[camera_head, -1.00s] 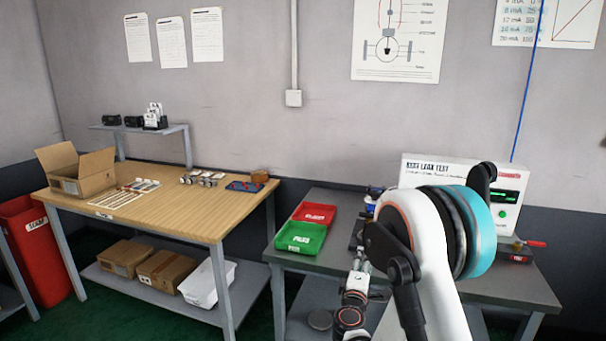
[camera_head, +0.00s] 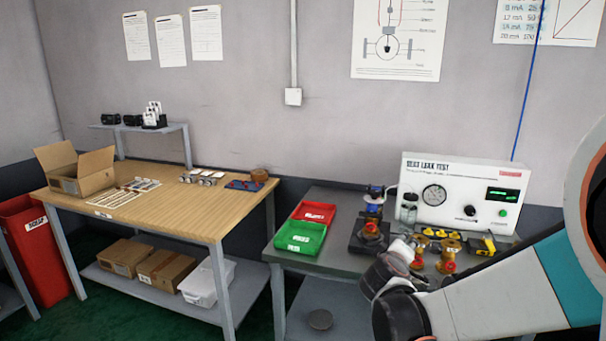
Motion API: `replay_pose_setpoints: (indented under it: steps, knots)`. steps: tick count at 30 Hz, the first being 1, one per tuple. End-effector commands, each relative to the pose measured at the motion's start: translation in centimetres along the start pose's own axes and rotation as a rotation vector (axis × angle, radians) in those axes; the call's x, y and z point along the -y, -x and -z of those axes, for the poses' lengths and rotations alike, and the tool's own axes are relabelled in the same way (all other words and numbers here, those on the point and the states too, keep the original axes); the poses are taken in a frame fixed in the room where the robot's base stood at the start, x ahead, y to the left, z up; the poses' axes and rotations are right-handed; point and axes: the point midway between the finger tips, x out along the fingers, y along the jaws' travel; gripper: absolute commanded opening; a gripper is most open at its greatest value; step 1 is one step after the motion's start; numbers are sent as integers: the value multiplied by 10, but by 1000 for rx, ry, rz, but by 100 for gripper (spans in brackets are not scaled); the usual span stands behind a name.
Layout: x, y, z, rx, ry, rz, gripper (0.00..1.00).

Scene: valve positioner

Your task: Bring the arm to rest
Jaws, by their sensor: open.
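My arm (camera_head: 500,302) reaches in from the right edge, with a white and teal link and a dark joint (camera_head: 400,312) in front of the grey bench (camera_head: 345,262). I cannot make out my gripper's fingers; the end of the arm is out of the picture or hidden behind its own links. Nothing is seen held. The arm covers the bench's front right part.
On the grey bench are a leak test box (camera_head: 462,190), red tray (camera_head: 314,212), green tray (camera_head: 300,237), a valve assembly on a dark base (camera_head: 371,235) and brass-and-red fittings (camera_head: 447,254). A wooden table (camera_head: 165,215) stands left.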

Motion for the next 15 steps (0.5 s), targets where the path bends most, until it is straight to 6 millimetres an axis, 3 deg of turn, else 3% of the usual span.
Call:
replay_pose_setpoints:
  steps: [6, 15]
  knots:
    - [-18, 50, -30, 73, -162, 114, 48]
    - [-18, 126, -71, 168, -378, 281, 48]
